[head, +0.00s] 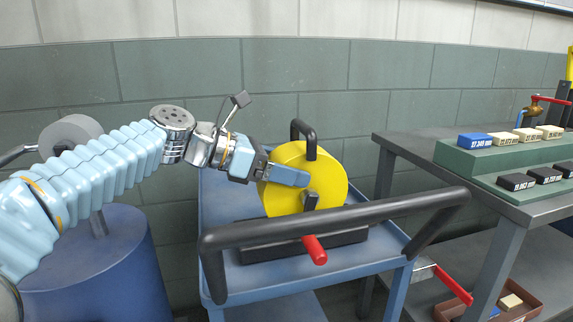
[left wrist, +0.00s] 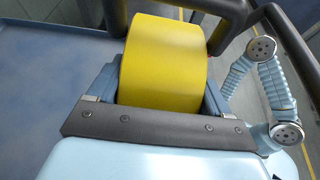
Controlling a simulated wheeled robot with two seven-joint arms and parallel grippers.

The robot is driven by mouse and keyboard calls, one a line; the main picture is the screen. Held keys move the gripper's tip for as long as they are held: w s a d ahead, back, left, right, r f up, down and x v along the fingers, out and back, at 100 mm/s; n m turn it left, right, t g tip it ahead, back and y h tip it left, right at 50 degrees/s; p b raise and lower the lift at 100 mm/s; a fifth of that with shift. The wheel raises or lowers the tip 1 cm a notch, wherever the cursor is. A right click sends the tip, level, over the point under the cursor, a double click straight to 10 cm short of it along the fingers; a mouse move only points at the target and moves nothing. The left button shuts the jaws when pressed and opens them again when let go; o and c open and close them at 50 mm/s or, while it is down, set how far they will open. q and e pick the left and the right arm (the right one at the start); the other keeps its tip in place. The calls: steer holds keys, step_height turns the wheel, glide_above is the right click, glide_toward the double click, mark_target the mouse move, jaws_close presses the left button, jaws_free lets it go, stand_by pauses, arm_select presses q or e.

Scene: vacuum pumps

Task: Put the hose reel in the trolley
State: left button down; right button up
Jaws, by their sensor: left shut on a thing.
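The hose reel (head: 328,190) has a yellow drum, a black top handle, a dark flat base and a red crank grip. It is upright over the top tray of the blue trolley (head: 226,192), behind the trolley's dark push bar. Its base looks level with the tray; I cannot tell for sure whether it touches. My left gripper (head: 296,178) is shut on the drum, one finger across its near face. In the left wrist view the yellow drum (left wrist: 160,62) sits between both fingers. My right gripper is not in view.
A grey workbench (head: 400,143) stands close on the right, with a green stepped rack (head: 455,152) of small blocks. A brown bin (head: 522,295) lies on its lower shelf. A blue barrel (head: 105,275) is at the left, behind my arm. A tiled wall is behind.

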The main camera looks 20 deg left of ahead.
arm_select(q)
steer(key=shift+f, duration=0.1)
stand_by(0.7)
jaws_free()
steer(key=shift+f, duration=0.2)
steer(key=p+v, duration=0.1)
steer(key=v, duration=1.3)
jaws_close()
stand_by(0.4)
steer(key=shift+r, duration=0.15)
stand_by(0.5)
